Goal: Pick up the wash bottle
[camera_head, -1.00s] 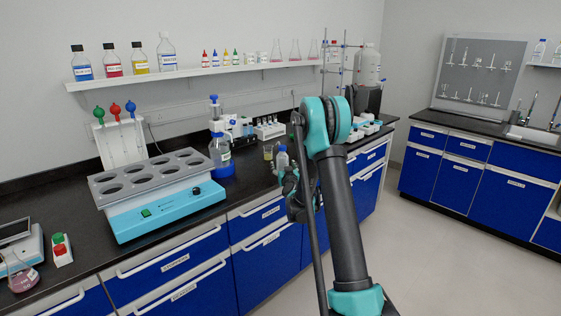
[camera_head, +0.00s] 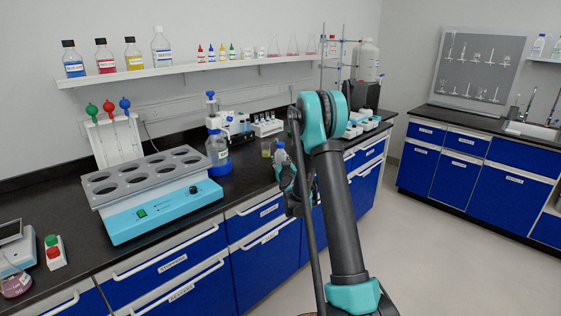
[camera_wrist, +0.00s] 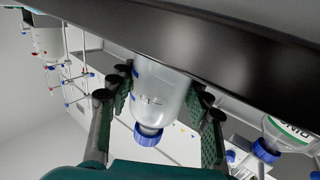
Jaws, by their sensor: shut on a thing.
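The wash bottle is a pale translucent bottle with a blue cap. In the wrist view the wash bottle (camera_wrist: 157,100) sits between the two dark green finger pads of my gripper (camera_wrist: 163,92), which is shut on its sides. It shows upside down there, cap towards the bottom of the picture. In the head view the bottle (camera_head: 280,152) stands upright near the front edge of the black bench, its lower part hidden by my gripper (camera_head: 291,180). Whether its base touches the bench cannot be told.
A small beaker (camera_head: 266,149) stands just left of the bottle. A blue-capped dispenser bottle (camera_head: 218,150) and the blue shaker (camera_head: 165,212) stand farther left. Racks (camera_head: 267,126) lie behind. Blue drawers (camera_head: 262,243) front the bench; floor at right is clear.

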